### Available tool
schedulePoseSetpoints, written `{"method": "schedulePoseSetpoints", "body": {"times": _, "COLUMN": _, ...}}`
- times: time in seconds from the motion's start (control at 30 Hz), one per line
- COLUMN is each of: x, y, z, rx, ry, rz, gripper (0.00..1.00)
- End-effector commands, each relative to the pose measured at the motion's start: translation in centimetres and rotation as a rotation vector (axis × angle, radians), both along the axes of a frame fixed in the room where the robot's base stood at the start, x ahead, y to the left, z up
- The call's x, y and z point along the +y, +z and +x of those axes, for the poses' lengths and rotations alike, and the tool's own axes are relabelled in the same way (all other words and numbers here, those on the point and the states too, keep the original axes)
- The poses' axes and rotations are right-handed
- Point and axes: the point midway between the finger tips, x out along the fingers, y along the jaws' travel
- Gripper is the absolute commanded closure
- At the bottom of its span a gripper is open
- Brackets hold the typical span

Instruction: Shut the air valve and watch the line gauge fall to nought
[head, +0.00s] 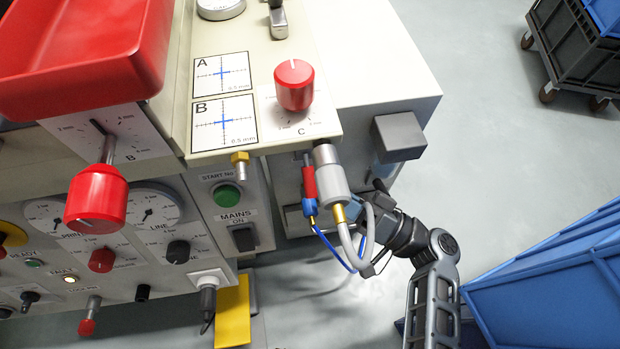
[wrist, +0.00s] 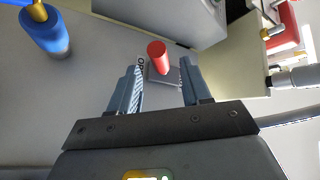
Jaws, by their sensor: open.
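In the wrist view a short red handle (wrist: 157,55) stands on a small grey plate (wrist: 163,77) on a grey panel. Lettering starting "OP" is beside it, partly hidden by a finger. My gripper (wrist: 160,67) is open, with one finger on each side of the red handle; contact is not visible. In the head view my gripper (head: 348,213) is partly hidden behind the hoses, near a red-and-blue fitting (head: 309,187). The line gauge (head: 155,210) is a round dial on the front panel; its needle stands tilted up to the right, its reading too small to tell.
A blue fitting (wrist: 44,30) with a brass end is left in the wrist view. A grey connector (head: 329,172) with looped hoses hangs close to my gripper. A grey block (head: 398,137) juts from the machine. A blue crate (head: 545,285) stands right of my arm.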

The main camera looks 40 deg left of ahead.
Motion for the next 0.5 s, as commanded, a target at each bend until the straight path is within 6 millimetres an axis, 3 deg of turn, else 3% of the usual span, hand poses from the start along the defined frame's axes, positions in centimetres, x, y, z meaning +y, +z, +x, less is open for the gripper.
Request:
{"method": "schedulePoseSetpoints", "body": {"times": 0.23, "x": 3.6, "y": 0.8, "z": -0.8, "rx": -0.001, "ry": 0.002, "rz": 0.000, "gripper": 0.52}}
{"method": "schedulePoseSetpoints", "body": {"times": 0.5, "x": 4.9, "y": 1.1, "z": -1.0, "rx": 0.001, "ry": -0.002, "rz": -0.002, "gripper": 0.52}}
